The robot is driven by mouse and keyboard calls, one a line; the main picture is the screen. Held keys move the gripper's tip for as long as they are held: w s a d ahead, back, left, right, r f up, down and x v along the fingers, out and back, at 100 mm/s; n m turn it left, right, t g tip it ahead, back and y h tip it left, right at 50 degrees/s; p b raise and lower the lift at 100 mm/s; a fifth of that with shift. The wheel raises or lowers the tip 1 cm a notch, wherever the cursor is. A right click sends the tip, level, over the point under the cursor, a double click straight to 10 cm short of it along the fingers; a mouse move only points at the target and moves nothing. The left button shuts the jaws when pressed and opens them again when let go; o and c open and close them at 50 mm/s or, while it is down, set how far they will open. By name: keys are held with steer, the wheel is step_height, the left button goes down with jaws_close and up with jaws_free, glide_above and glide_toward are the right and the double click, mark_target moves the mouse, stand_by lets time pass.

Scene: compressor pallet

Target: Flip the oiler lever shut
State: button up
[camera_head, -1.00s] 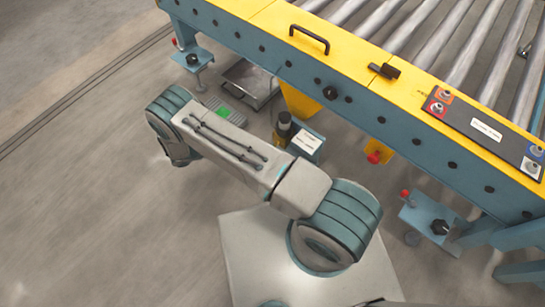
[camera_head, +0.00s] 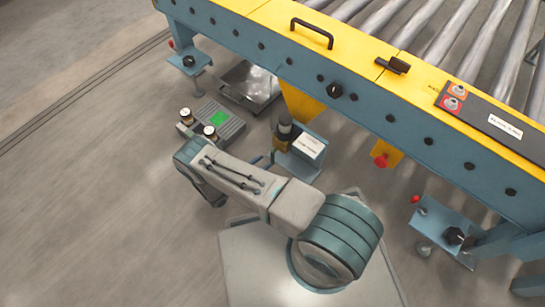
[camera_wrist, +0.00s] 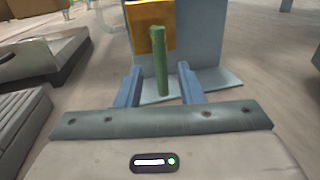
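The oiler (camera_head: 284,130) stands on a blue-grey bracket beside the conveyor frame, with a dark cap, a yellow body and a white label plate (camera_head: 308,145). In the wrist view its yellow block (camera_wrist: 150,28) is fixed against the blue-grey bracket (camera_wrist: 200,45). The green lever (camera_wrist: 159,62) stands nearly upright in front of the block. My gripper (camera_wrist: 161,70) is open, with one blue finger on each side of the lever in the picture and a visible gap to both. I cannot tell how deep the lever is between them. My arm mostly hides the gripper in the head view.
A grey finned unit (camera_head: 222,122) with a green panel and two round gauges is left of the oiler. A metal tray (camera_head: 250,82) lies behind it. The blue and yellow roller conveyor (camera_head: 330,90) crosses above. A red knob (camera_head: 381,160) hangs at right. Floor at left is free.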

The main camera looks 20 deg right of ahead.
mark_target(272, 156)
steer(key=b+x, duration=0.1)
steer(key=x, duration=0.5)
jaws_close()
